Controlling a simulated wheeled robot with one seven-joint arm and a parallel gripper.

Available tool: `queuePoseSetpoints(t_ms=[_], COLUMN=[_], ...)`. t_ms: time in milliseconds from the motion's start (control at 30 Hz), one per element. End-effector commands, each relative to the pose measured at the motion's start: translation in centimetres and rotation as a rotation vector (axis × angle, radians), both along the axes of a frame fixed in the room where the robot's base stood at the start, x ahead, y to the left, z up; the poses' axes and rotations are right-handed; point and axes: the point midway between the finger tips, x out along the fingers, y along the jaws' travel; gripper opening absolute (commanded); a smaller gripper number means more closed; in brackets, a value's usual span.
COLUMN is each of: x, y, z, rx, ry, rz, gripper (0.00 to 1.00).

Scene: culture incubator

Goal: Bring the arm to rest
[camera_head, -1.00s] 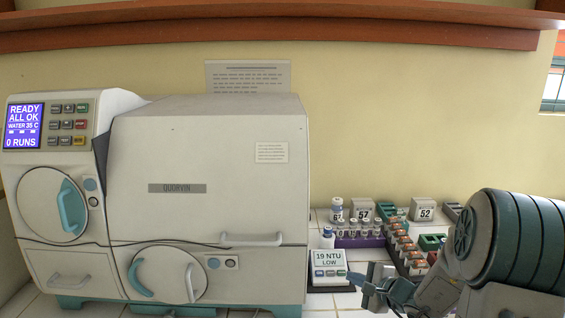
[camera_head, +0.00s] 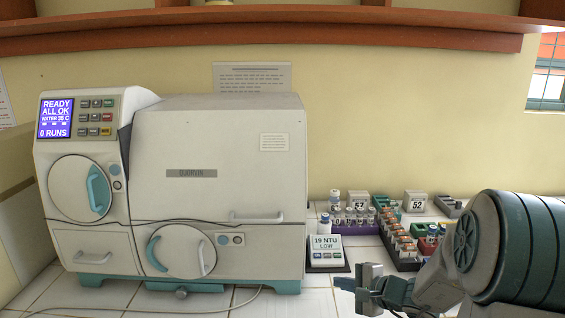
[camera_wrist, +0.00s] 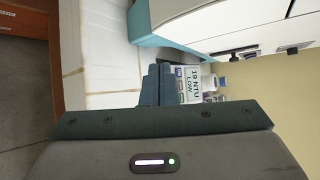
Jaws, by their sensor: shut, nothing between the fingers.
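My gripper (camera_head: 347,284) is at the lower right in the head view, in front of the small turbidity meter, with my arm reaching in from the right edge. Its fingers are shut with nothing between them. In the wrist view the closed fingers (camera_wrist: 158,85) point toward the meter (camera_wrist: 189,84). In the head view the meter (camera_head: 327,250) reads "19 NTU LOW" and stands apart from the fingers, behind them.
A large white incubator (camera_head: 230,140) stands at the left and centre; its screen (camera_head: 56,118) reads "READY ALL OK". Vial racks (camera_head: 405,248) and number blocks (camera_head: 415,202) stand behind my arm. A cable (camera_head: 240,303) lies on the tiles. Tiles front centre are mostly clear.

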Motion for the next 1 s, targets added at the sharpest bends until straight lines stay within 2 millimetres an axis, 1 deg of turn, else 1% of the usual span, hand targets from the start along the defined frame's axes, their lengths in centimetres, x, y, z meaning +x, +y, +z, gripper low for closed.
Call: queuePoseSetpoints(t_ms=[33, 167, 267, 367, 400, 533, 600, 667, 800, 900, 1000], x=[-0.6, -2.5, -4.5, -7.3, -8.6, -12.8, -14.9, -16.6, -20.1, -22.0, -23.4], y=[0.8, 2.7, 4.3, 5.9, 6.4, 7.4, 7.4, 7.2, 5.8, 4.3, 2.7], z=[0.4, 1.2, 1.9, 2.6, 2.8, 3.2, 3.4, 3.5, 3.8, 4.2, 4.7], rx=[-0.017, -0.073, -0.133, -0.220, -0.264, -0.420, -0.511, -0.593, -0.797, -0.950, -1.085], ry=[0.000, 0.006, 0.012, 0.024, 0.029, 0.050, 0.061, 0.070, 0.084, 0.088, 0.090], rz=[0.033, 0.137, 0.234, 0.355, 0.408, 0.569, 0.644, 0.702, 0.815, 0.873, 0.908], gripper=[0.00, 0.00, 0.00, 0.00, 0.00, 0.00, 0.00, 0.00, 0.00, 0.00, 0.00])
